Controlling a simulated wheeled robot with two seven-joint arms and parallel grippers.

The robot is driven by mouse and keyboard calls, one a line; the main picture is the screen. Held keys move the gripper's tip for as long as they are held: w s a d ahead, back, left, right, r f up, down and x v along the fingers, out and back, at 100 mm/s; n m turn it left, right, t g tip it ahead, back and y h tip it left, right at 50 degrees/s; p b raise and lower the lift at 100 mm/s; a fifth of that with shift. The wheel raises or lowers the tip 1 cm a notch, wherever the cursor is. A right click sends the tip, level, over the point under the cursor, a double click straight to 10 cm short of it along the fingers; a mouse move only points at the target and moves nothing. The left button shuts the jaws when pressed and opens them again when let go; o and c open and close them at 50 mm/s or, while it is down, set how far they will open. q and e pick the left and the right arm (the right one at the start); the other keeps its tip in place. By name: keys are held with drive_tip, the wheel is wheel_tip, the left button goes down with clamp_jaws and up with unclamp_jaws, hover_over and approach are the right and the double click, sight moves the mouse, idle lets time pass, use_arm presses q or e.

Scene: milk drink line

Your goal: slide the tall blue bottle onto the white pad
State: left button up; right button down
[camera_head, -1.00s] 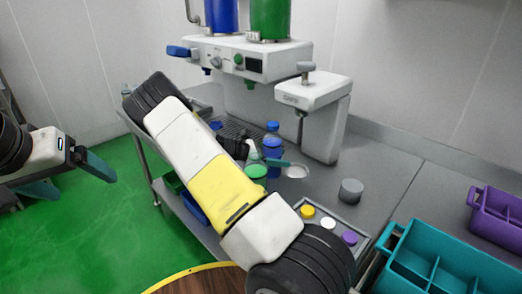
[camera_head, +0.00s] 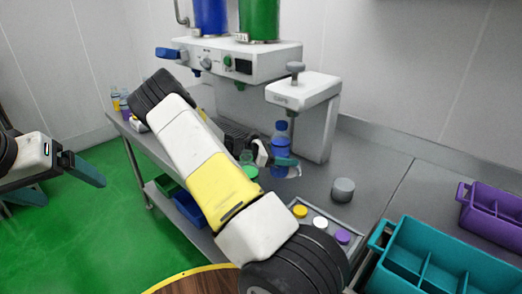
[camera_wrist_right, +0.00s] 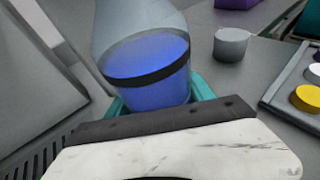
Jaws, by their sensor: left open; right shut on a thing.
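The tall blue bottle (camera_head: 280,154) stands upright on the steel counter, below the white machine. My right gripper (camera_head: 284,162) is shut around its lower part, with a teal finger across the front. In the right wrist view the bottle (camera_wrist_right: 150,68) shows blue liquid, a dark band and a clear upper part between the teal fingers. Only a sliver of the white pad (camera_head: 296,172) shows at the bottle's right side; whether the base is on it is hidden. My left gripper (camera_head: 72,178) is open and empty over the green floor at the left.
A grey metal cylinder (camera_head: 342,190) stands to the right of the bottle. A tray of coloured caps (camera_head: 319,222) is nearer, with teal (camera_head: 408,243) and purple (camera_head: 488,212) crates at right. The press head (camera_head: 303,90) overhangs the counter behind.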

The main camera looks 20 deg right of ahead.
drive_tip(key=shift+s+d, duration=0.25)
drive_tip(key=shift+d, duration=0.6)
drive_tip(key=shift+s+d, duration=0.25)
drive_tip(key=shift+d, duration=0.6)
drive_tip(key=shift+c, duration=1.5)
unclamp_jaws()
drive_tip(key=shift+a, duration=0.15)
